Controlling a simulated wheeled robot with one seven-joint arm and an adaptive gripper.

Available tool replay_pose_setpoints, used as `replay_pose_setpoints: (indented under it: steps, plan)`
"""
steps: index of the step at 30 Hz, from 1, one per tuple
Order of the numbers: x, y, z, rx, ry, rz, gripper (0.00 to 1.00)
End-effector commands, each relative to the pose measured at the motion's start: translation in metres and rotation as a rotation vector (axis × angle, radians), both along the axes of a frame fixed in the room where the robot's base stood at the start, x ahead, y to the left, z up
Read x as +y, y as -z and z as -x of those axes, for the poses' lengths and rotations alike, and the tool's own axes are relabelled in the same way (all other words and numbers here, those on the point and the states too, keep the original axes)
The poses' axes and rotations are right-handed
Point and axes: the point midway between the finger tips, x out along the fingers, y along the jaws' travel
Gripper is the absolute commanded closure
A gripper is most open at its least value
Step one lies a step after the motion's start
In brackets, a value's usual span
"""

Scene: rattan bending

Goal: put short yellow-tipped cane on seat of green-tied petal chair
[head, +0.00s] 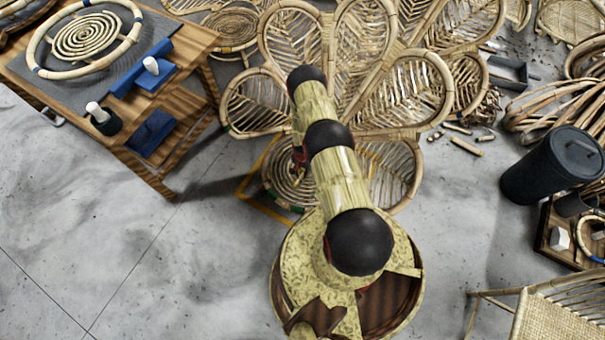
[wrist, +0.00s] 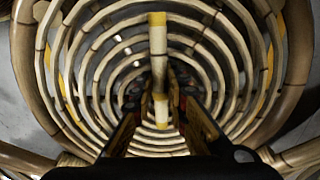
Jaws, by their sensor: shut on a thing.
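The short yellow-tipped cane (wrist: 158,50) is pale with yellow ends and stands lengthwise in the middle of the wrist view. My gripper (wrist: 160,98) is shut on it, with a dark finger on each side. Behind the cane is the round seat (wrist: 85,75) of concentric rattan rings. In the head view, the petal chair's seat (head: 281,186) lies under my gripper (head: 299,160), partly hidden by my arm. A small green tie shows on its front rim. I cannot tell whether the cane touches the seat.
The chair's large fan-shaped petals (head: 405,90) rise behind and beside my arm. A wooden workbench (head: 190,100) with a rattan ring and blue tools stands at left. A dark bin (head: 555,165) stands at right. A yellow line (head: 258,204) marks the floor by the seat.

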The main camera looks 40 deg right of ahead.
Motion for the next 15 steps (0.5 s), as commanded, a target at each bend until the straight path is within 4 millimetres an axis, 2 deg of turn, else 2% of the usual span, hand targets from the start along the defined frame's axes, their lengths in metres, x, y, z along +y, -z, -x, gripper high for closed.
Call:
replay_pose_setpoints:
  steps: [7,8,15]
  plan:
    - [-0.0001,0.0025,-0.0003,-0.001,0.0,0.001,1.0]
    - [-0.0003,0.0023,-0.0006,-0.001,0.0,0.001,0.84]
    - [-0.0001,0.0022,-0.0002,0.0,0.0,0.0,0.7]
